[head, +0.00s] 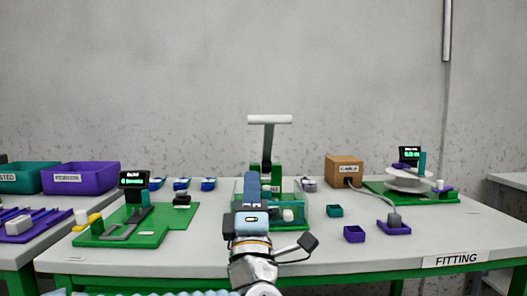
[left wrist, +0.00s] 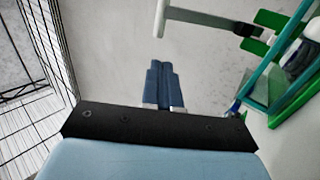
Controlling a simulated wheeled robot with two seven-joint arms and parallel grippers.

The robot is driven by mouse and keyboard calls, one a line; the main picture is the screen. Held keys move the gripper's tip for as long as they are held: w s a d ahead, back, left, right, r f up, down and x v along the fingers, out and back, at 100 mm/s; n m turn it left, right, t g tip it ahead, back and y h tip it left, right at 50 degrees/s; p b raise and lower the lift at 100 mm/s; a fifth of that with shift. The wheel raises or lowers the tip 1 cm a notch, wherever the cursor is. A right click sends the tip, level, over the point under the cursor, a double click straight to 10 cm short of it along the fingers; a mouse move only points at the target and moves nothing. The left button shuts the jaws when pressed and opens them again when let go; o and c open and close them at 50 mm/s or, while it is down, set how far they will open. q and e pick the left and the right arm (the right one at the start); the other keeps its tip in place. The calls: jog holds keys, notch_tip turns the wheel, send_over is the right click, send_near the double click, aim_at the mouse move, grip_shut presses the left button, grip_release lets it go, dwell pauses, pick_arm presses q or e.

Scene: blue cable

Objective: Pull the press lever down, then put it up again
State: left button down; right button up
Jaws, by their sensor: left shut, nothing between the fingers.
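The press (head: 302,212) stands at the middle of the table, with a green body and a clear teal-edged guard. Its lever (head: 268,140) points up, with a white crossbar handle (head: 270,119) on top. In the left wrist view the handle (left wrist: 160,18) is at the top edge, and the press (left wrist: 275,75) is at the right. My left gripper (head: 252,178) is in front of the press and hides part of it. Its blue fingers (left wrist: 160,70) are together and empty, below and apart from the handle in the wrist picture. My right gripper is not in view.
A green board with a display (head: 134,180) lies left of the press. Purple (head: 82,178) and teal bins stand at the far left.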

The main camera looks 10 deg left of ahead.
aim_at(252, 123)
pick_arm(q)
jog(key=p+x, duration=0.4)
jog(key=x, duration=0.9)
jog(key=shift+s+r, duration=0.1)
jog(key=shift+s, duration=0.1)
jog(key=shift+w+a+r, duration=0.15)
jog(key=shift+w+r, duration=0.1)
jog(key=shift+w, duration=0.2)
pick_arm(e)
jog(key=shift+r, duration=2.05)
